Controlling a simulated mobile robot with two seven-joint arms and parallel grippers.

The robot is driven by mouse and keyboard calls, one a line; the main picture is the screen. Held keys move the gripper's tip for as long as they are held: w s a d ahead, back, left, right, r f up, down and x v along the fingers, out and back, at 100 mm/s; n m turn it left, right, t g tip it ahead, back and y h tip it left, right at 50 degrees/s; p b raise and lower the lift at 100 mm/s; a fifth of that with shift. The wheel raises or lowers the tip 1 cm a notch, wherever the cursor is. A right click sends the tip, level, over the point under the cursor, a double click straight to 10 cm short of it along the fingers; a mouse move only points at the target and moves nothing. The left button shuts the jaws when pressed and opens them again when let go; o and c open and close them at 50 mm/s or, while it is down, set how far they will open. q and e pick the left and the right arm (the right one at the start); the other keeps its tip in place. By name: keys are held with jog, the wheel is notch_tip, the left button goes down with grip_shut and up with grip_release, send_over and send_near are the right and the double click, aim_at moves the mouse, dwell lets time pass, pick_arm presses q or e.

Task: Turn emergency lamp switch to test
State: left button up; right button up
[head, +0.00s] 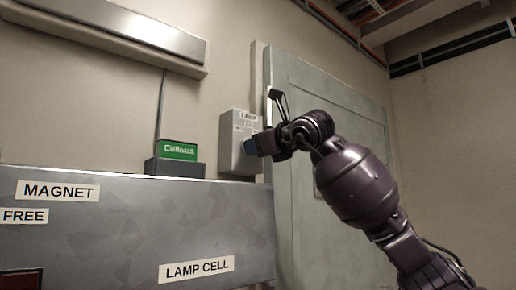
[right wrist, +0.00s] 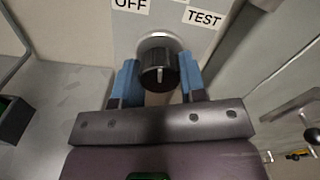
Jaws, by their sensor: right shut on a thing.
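The lamp switch box (head: 238,135) is a grey box on the wall, labelled LAMP, in the middle of the head view. In the right wrist view its black round knob (right wrist: 159,70) has a short white mark on its face. The OFF label (right wrist: 131,5) is above left of the knob, and the TEST label (right wrist: 202,18) is above right. My right gripper (right wrist: 160,80) is shut on the knob, with a blue finger on each side. In the head view my right gripper (head: 255,144) hides the knob. I cannot tell which label the mark points to. My left gripper is not in view.
A grey panel (head: 130,235) with MAGNET, FREE and LAMP CELL labels stands at lower left. A green-labelled box (head: 178,151) sits above it. A long lamp housing (head: 120,28) is on the wall. A grey door (head: 300,190) is close behind my right arm.

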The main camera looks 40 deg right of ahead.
jog(key=m, duration=0.5)
jog(key=shift+f+b, duration=0.1)
jog(key=shift+b, duration=0.2)
jog(key=m, duration=0.6)
jog(key=shift+a, duration=0.1)
jog(key=o, duration=0.9)
jog(key=s+b, duration=0.1)
jog(key=s, duration=0.9)
jog(key=shift+s+d, duration=0.4)
jog(key=shift+d, duration=0.05)
